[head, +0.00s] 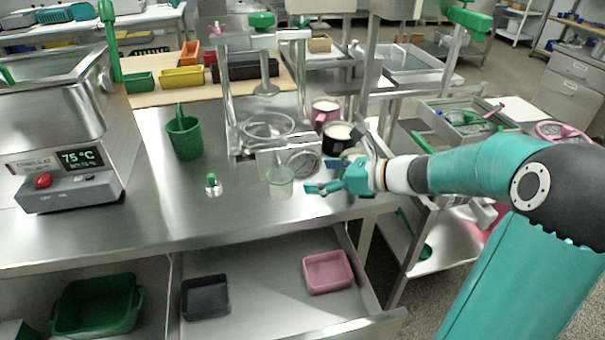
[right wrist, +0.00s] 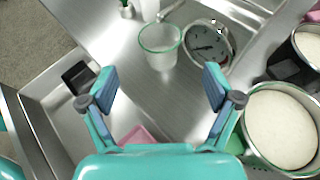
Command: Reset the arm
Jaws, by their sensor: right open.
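My right arm (head: 480,172) reaches in from the right in the head view. Its gripper (head: 322,175) hangs over the right front part of the steel bench (head: 140,215). In the right wrist view the gripper (right wrist: 158,90) is open, with nothing between its fingers. A clear glass cup with a green rim (head: 280,182) stands just left of the fingertips in the head view; it also shows beyond them in the right wrist view (right wrist: 160,48). My left gripper is not in view.
A round gauge (head: 303,162) and cream-filled pots (head: 340,136) stand close to the gripper. A green jug (head: 184,136) and a small bottle (head: 213,184) stand farther left. An open drawer (head: 258,292) below holds a black tray (head: 205,297) and a pink tray (head: 328,271).

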